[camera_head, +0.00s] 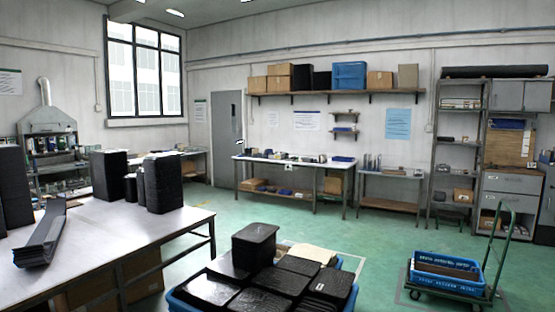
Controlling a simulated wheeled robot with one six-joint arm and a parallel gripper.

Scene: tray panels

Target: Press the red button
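I see no red button in the head view. My gripper and arm do not show in this view either. Small items on the far benches are too small to tell apart.
A white table (110,240) with black stacks (163,184) stands at left. A blue crate (347,300) of black trays (285,280) is at the front. A green trolley (450,290) stands at right. Workbenches (290,162) and shelves line the back wall. Green floor (385,237) is clear between.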

